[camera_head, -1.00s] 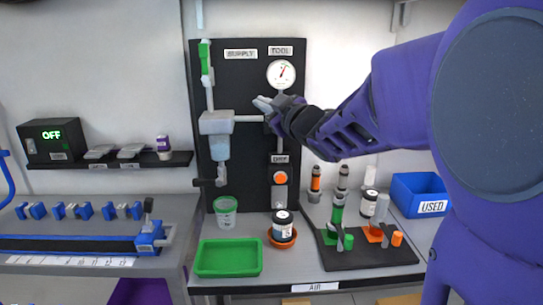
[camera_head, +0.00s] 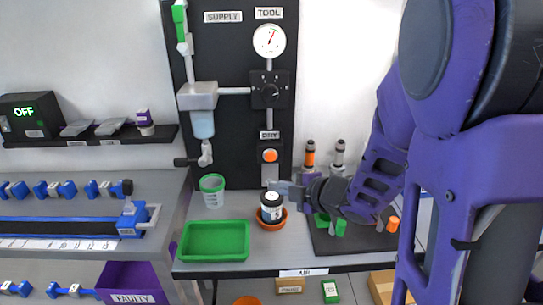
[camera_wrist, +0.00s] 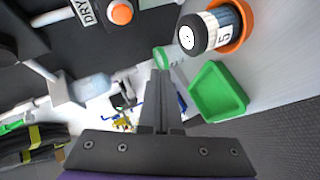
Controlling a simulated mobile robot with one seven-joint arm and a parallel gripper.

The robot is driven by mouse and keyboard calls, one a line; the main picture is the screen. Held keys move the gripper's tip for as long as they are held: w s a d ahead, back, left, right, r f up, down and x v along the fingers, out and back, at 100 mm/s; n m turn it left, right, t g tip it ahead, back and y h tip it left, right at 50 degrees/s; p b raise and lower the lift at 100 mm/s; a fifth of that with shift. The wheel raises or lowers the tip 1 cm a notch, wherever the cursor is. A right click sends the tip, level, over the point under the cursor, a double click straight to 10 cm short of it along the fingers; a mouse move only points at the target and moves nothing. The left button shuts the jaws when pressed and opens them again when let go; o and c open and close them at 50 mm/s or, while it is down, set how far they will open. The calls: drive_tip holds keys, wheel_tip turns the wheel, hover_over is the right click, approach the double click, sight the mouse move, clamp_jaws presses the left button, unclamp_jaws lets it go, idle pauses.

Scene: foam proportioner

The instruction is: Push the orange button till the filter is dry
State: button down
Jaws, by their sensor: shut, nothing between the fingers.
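The orange button (camera_head: 269,155) sits on the black panel under a label that reads DRY in the wrist view. It also shows at the top of the wrist view (camera_wrist: 121,12). The clear filter bowl (camera_head: 203,124) hangs under a grey housing on the left of the panel; whether it is wet or dry inside I cannot tell. My gripper (camera_head: 279,186) is shut and empty. It is below the button in the head view, beside the black jar, and not touching the button. Its closed fingers also show in the wrist view (camera_wrist: 160,82).
A black jar (camera_head: 271,206) stands in an orange dish close to my gripper. A green tray (camera_head: 215,240) and a clear green-rimmed cup (camera_head: 212,189) are left of it. A dark mat (camera_head: 325,240) with tools lies right. A gauge (camera_head: 268,40) and black knob (camera_head: 270,90) are above.

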drive_tip(key=shift+w, duration=0.1)
drive_tip(key=p, duration=0.1)
approach(267, 161)
drive_tip(key=shift+s+a+f+x, duration=0.1)
drive_tip(key=shift+s+x, duration=0.05)
drive_tip(key=shift+x, duration=0.7)
drive_tip(key=shift+s+a+f+x, duration=0.1)
drive_tip(key=shift+s+a+x, duration=0.05)
drive_tip(key=shift+x, duration=0.75)
drive_tip(key=shift+s+a+x, duration=0.1)
drive_tip(key=shift+x, duration=0.75)
drive_tip(key=shift+w, duration=0.4)
drive_tip(key=shift+w, duration=0.45)
idle(0.5)
drive_tip(key=shift+s, duration=0.9)
drive_tip(key=shift+s+b, duration=0.6)
drive_tip(key=shift+s, duration=1.9)
